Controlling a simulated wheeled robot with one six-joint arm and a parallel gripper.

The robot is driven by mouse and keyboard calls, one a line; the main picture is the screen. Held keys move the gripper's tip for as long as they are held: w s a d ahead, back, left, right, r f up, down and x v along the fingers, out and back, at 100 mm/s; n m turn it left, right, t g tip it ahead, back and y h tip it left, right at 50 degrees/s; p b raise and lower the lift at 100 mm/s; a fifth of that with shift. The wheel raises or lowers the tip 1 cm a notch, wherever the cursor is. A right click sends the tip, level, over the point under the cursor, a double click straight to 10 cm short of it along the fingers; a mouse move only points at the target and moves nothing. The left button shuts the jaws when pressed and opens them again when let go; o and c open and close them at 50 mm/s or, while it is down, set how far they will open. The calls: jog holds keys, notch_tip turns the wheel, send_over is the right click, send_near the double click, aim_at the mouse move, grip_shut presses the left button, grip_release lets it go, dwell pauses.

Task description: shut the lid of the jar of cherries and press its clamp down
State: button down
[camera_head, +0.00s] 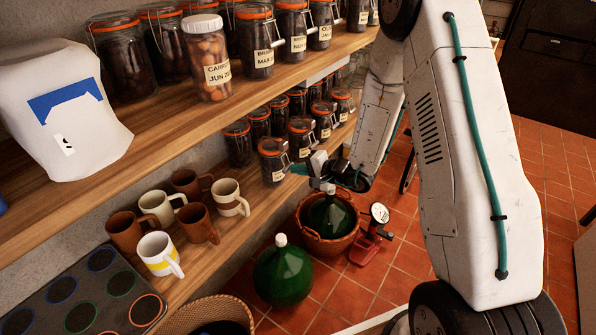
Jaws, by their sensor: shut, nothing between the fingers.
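Several glass clamp jars with orange-red seals stand on the lower shelf. The nearest one, a dark-filled jar (271,163) with a pale label, stands at the front edge. Its lid appears to lie on top, and its wire clamp shows at the right side; I cannot tell if the clamp is fully down. Its label is too small to read, so I cannot tell if it holds the cherries. My gripper (300,170) is shut and empty, with its teal fingertips just right of this jar; I cannot tell whether they touch it.
Several mugs (197,224) stand left on the lower shelf. A green demijohn (282,275), another in a basket (326,241) and a red scale (371,241) stand on the floor below.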

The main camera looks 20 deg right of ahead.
jog(key=f+v, duration=0.1)
jog(key=v, duration=1.3)
jog(key=s+a+r+n+g+y, duration=0.1)
jog(key=s+a+r+g, duration=0.25)
jog(key=s, duration=0.25)
jog(key=s+a+r+n+g, duration=0.2)
jog(key=s+r+g, duration=0.1)
jog(key=s+g, duration=0.15)
jog(key=s+a+r+n+g+y, duration=0.1)
jog(key=s+a+r+g, duration=0.25)
jog(key=s, duration=0.25)
jog(key=s+d+r+n+t+h, duration=0.1)
jog(key=s+d+r+n+h, duration=0.1)
jog(key=s+r+h, duration=0.3)
jog(key=s+d+r+n+t+h, duration=0.1)
jog(key=s+d+r+n+h, duration=0.1)
jog(key=s+r+n+h, duration=0.2)
jog(key=s+r+h, duration=0.1)
jog(key=s+r, duration=0.2)
jog(key=r, duration=0.2)
jog(key=shift+s+h, duration=0.3)
